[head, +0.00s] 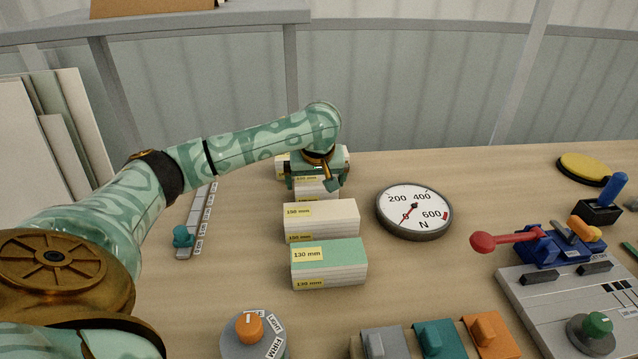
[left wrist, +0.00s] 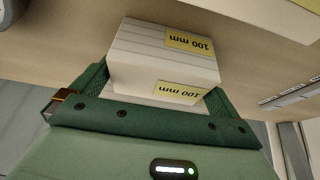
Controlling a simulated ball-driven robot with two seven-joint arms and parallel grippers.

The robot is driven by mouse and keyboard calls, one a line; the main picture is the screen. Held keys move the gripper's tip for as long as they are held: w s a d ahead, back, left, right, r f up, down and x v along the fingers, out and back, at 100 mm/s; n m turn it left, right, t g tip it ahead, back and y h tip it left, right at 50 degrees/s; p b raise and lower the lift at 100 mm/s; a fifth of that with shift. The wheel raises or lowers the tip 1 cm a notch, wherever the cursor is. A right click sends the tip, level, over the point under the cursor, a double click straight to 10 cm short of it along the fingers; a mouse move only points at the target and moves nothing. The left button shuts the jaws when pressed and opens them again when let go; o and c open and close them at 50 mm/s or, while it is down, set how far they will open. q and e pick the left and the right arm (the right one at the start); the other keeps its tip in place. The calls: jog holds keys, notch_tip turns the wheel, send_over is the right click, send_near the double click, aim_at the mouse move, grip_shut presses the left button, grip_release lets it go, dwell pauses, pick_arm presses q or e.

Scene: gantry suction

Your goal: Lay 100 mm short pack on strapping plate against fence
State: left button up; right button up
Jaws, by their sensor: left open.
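The 100 mm short pack, a white stacked block with yellow labels, shows in the left wrist view (left wrist: 150,62) and partly under my gripper in the head view (head: 316,188). My right gripper is not in view.
A white 150 mm pack (head: 320,218) and a green-topped 130 mm pack (head: 328,255) stand nearer in the row. A round dial gauge (head: 414,212) is to their right. A slider rail (head: 197,220) lies left. Several coloured blocks (head: 440,340) line the front.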

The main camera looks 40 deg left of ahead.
pick_arm(q)
jog(key=shift+r, duration=0.25)
jog(key=shift+s, duration=0.1)
jog(key=c, duration=0.9)
